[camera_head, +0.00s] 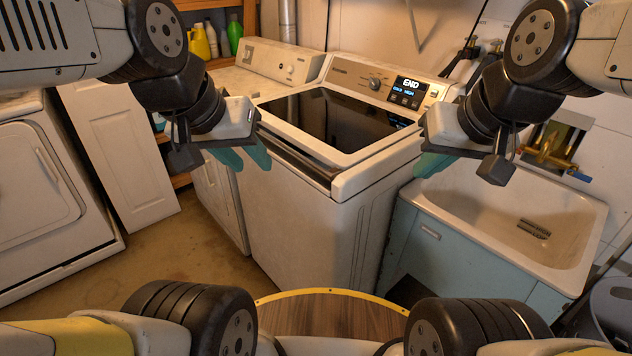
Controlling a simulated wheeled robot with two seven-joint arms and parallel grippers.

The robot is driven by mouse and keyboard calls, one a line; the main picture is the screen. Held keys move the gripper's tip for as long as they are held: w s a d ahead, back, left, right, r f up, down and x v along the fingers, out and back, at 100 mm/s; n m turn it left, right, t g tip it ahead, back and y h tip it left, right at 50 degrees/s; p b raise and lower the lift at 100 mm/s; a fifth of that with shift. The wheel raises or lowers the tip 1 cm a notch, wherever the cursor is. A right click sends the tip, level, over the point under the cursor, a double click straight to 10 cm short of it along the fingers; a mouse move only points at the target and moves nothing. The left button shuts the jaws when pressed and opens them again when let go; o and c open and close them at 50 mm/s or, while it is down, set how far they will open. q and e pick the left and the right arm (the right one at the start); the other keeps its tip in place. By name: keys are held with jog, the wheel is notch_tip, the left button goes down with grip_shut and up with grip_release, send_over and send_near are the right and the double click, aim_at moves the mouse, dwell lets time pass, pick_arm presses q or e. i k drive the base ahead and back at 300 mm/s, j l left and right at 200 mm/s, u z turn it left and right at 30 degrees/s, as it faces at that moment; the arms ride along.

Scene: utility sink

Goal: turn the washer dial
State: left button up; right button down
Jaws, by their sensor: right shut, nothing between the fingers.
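The washer (300,210) is a white top-loader with a dark glass lid, standing in the middle of the head view. Its dial (375,84) is a small round knob on the rear control panel, left of a lit display (408,92) reading "END". My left gripper (243,158) has teal fingers and hangs over the washer's left front side, well apart from the dial; its finger gap is unclear. My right gripper (433,164) is shut and empty, near the washer's right edge, in front of and below the panel. Neither gripper touches the dial.
A utility sink (462,212) with a brass faucet (556,140) stands right of the washer. Another white appliance (268,62) is behind left, and a white front-door machine (45,200) is far left. Bottles (212,40) sit on a shelf. Floor left of the washer is clear.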

aim_at(374, 83)
jog(key=i+l+u, duration=0.25)
jog(key=u, duration=0.2)
jog(key=i+l+u, duration=0.25)
jog(key=u, duration=0.2)
jog(key=i+l+u, duration=0.1)
jog(key=l+u, duration=0.35)
